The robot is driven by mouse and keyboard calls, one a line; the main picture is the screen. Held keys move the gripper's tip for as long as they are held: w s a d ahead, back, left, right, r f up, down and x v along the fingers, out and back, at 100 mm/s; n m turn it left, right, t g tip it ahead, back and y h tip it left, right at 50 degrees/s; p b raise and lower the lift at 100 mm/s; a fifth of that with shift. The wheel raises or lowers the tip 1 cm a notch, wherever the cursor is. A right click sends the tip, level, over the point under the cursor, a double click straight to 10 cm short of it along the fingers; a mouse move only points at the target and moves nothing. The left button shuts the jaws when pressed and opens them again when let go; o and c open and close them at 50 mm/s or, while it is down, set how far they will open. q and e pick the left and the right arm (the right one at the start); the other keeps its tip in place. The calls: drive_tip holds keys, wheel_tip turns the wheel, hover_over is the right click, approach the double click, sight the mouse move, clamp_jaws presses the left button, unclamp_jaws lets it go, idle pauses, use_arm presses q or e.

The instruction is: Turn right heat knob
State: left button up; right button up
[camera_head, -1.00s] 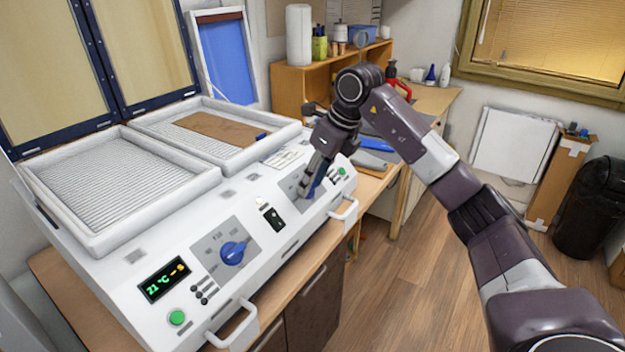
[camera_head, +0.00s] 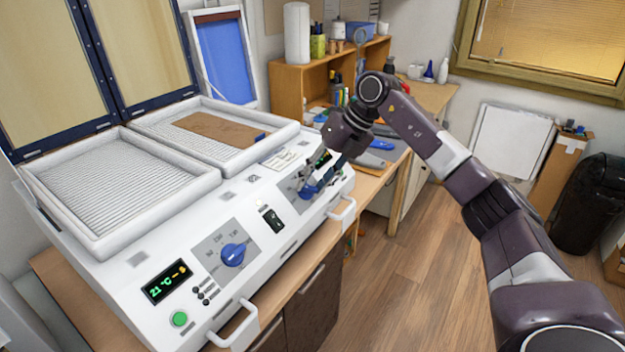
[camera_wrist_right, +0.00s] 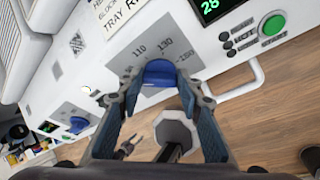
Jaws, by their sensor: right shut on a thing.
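The right heat knob (camera_head: 309,192) is a blue dial on a grey scale plate, on the sloped front panel of the white machine. My right gripper (camera_head: 307,180) reaches down to it from the upper right and is shut on it. In the right wrist view the knob (camera_wrist_right: 159,72) sits between the two fingertips of the gripper (camera_wrist_right: 162,88), with the numbers 110 and 130 above it. The exact finger contact is hard to see. My left gripper is not in view.
The left heat knob (camera_head: 234,253) sits on its own dial, beside a lit display (camera_head: 166,281) and a green button (camera_head: 179,318). A white handle (camera_head: 342,215) sticks out below the right dial. A brown sheet (camera_head: 213,129) lies in the right tray.

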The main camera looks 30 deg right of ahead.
drive_tip(key=shift+d+r+m, duration=0.1)
drive_tip(key=shift+m, duration=0.3)
drive_tip(key=o, duration=1.2)
drive_tip(key=shift+c, duration=0.2)
drive_tip(key=v, duration=1.2)
drive_tip(key=shift+d, duration=0.1)
